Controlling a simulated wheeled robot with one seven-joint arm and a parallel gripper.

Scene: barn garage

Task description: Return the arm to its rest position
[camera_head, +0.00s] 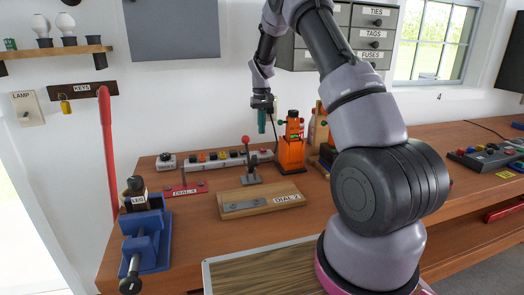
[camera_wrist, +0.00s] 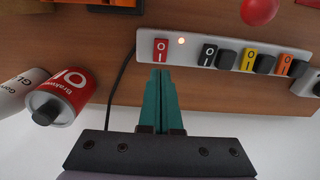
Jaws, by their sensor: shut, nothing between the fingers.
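My arm rises from the lower right of the head view, arches over the workbench (camera_head: 150,225) and hangs down at its far end. My gripper (camera_head: 261,130) points downward above the back of the bench, left of the orange device. In the wrist view, its green fingers (camera_wrist: 160,75) are together, with nothing between them. The fingertips appear over or near the power strip (camera_wrist: 222,50); I cannot tell the exact gap. The strip has a red switch (camera_wrist: 161,48) and a small lit lamp.
Near the gripper stand an orange device (camera_head: 291,153) and a red-knobbed lever (camera_head: 248,165). A blue vise (camera_head: 147,240) is front left, a wooden block (camera_head: 262,200) in the middle. Grey drawers (camera_head: 372,35) hang behind the arm. A red can (camera_wrist: 62,95) shows in the wrist view.

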